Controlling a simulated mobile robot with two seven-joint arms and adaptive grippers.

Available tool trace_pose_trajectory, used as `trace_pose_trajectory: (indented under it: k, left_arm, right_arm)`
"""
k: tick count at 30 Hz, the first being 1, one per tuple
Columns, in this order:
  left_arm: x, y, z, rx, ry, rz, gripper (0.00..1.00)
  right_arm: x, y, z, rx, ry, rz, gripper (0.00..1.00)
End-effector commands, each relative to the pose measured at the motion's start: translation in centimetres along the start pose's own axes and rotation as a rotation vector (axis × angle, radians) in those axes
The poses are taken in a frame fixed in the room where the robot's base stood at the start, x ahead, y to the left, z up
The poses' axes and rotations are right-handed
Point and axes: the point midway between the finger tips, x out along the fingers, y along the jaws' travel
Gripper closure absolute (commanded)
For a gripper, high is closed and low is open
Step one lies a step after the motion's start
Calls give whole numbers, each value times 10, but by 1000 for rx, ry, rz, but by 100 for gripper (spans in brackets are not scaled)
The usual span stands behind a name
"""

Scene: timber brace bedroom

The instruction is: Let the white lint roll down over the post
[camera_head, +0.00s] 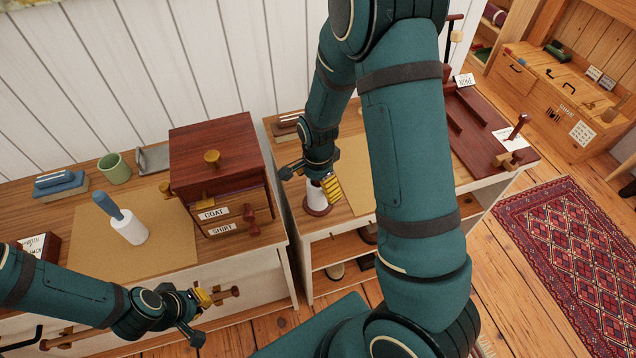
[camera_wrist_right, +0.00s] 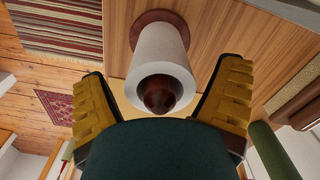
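The white lint roll (camera_head: 317,196) stands upright around the dark wooden post, low on its round brown base (camera_head: 318,210), on the right-hand cabinet. In the right wrist view the roll (camera_wrist_right: 162,48) encircles the post (camera_wrist_right: 160,95), whose rounded top shows in the roll's hollow end. My right gripper (camera_head: 329,187) is just above the roll. In its wrist view the two yellow fingers (camera_wrist_right: 162,85) are spread on either side, with gaps to the roll. My left gripper (camera_head: 212,297) hovers in front of the left cabinet's drawers; its finger opening is unclear.
A dark wooden box (camera_head: 215,150) with labelled drawers stands on the left cabinet. A brown tray (camera_head: 490,125) lies on the right. My right arm hides part of the cabinet.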

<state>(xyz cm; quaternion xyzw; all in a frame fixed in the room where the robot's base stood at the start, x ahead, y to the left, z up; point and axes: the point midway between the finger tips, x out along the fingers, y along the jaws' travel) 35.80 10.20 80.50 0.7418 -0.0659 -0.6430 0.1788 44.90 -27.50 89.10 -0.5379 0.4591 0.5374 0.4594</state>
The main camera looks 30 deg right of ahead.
Motion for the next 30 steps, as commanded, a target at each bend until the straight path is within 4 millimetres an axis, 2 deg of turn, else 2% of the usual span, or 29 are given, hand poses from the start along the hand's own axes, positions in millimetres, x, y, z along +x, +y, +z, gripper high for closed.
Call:
trace_pose_trajectory:
  k: [6,10,24,30]
  left_arm:
    - [0,0,0,0,1,0,100]
    - [0,0,0,0,0,0,100]
    - [0,0,0,0,0,0,100]
    - [0,0,0,0,0,0,100]
  right_arm:
    - [-1,0,0,0,0,0,10]
    - [-11,-1,0,-1,1,-2,10]
    - [-98,-1,0,-1,-1,-5,10]
    - [-117,0,0,-1,0,-2,10]
